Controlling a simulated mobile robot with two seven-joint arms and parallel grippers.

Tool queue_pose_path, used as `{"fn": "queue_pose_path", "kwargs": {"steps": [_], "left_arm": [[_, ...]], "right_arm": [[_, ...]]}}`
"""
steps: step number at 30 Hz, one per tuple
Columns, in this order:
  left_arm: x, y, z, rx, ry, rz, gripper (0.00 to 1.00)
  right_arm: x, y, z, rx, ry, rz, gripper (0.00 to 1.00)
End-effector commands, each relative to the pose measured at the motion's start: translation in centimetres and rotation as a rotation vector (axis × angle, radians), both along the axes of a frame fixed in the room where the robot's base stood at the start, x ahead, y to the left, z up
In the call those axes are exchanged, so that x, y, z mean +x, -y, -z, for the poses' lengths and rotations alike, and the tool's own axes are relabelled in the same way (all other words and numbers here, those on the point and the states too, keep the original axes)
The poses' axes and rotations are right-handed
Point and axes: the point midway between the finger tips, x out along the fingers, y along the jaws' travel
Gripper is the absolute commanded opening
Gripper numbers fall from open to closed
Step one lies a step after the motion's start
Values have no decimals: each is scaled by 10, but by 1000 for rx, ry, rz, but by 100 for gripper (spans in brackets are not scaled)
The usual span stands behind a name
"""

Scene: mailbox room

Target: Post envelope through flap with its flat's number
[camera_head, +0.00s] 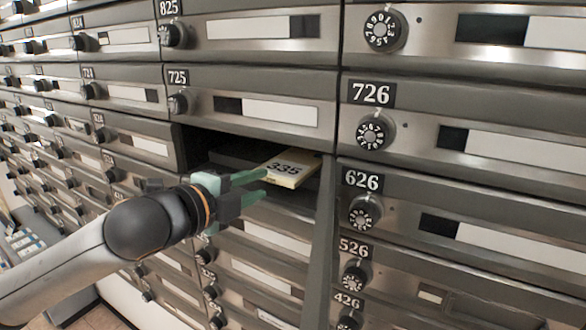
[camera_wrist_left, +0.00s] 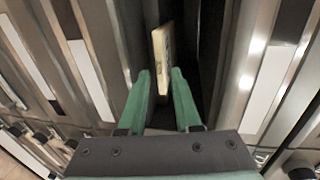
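A cream envelope (camera_head: 291,167) marked 335 lies at the right end of a dark open slot (camera_head: 222,150) below door 725. In the left wrist view the envelope (camera_wrist_left: 161,60) is seen nearly edge-on, its near end at the gap between my fingertips. My left gripper (camera_head: 258,186) is open, its two green fingers apart at the envelope's near end. The wrist view also shows the fingers (camera_wrist_left: 160,80) spread, with no clear grip on the envelope. The open slot's own number is hidden. My right gripper is not in view.
Rows of metal mailbox doors with dials fill the wall. Door 725 (camera_head: 250,107) is just above the slot, and doors 726 (camera_head: 430,125) and 626 (camera_head: 440,205) are to its right. Dial knobs stick out beside the doors. Floor shows at lower left.

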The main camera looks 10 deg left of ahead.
Motion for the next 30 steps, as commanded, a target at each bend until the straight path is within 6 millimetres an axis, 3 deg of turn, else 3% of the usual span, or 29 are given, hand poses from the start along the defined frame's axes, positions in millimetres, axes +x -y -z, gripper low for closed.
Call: {"fn": "queue_pose_path", "kwargs": {"steps": [9,15,27,30], "left_arm": [[34,13,6,0,-2,0,32],[46,17,10,0,-2,0,32],[50,19,11,0,0,0,32],[50,18,11,0,0,0,22]], "right_arm": [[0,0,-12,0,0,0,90],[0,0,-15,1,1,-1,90],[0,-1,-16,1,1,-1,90],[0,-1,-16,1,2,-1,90]]}}
